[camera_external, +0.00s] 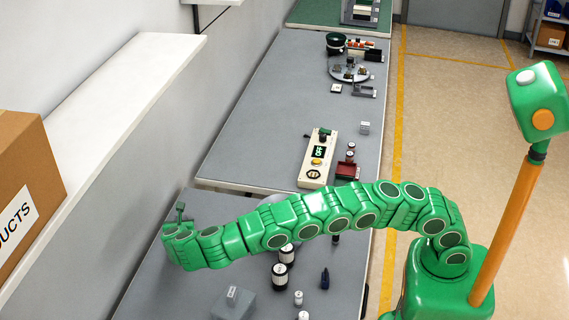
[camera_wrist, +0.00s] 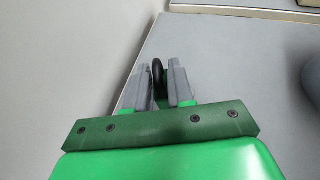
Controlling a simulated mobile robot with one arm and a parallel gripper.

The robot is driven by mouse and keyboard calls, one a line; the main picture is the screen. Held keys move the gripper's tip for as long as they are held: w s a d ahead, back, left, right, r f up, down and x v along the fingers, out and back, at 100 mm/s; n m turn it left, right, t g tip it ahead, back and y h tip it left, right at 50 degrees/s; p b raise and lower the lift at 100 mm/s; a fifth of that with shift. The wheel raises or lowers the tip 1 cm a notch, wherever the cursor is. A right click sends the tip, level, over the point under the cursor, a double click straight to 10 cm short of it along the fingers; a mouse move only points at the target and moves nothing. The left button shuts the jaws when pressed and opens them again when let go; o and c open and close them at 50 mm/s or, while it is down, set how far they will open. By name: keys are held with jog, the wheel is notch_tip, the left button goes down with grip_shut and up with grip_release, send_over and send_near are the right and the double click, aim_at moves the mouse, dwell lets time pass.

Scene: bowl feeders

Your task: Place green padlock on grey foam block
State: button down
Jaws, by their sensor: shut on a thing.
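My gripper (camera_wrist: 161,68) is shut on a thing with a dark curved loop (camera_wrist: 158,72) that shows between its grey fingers. The loop looks like the shackle of the green padlock; the padlock's body is hidden. In the external view my gripper (camera_external: 180,212) is at the far left end of my arm, above the table near the wall. A grey block (camera_external: 231,307), which looks like the foam block, lies at the bottom of the external view, below and right of my gripper. A small light grey piece (camera_external: 232,293) shows on its top.
A control panel (camera_external: 319,158) is on the farther table. A shelf (camera_external: 115,95) with a cardboard box (camera_external: 25,180) runs along the left.

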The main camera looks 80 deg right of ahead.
jog(key=shift+w+f, duration=0.1)
jog(key=shift+f, duration=1.55)
jog(key=shift+f, duration=0.15)
jog(key=c, duration=1)
grip_release()
jog(key=v, duration=1.2)
jog(key=shift+a, duration=0.1)
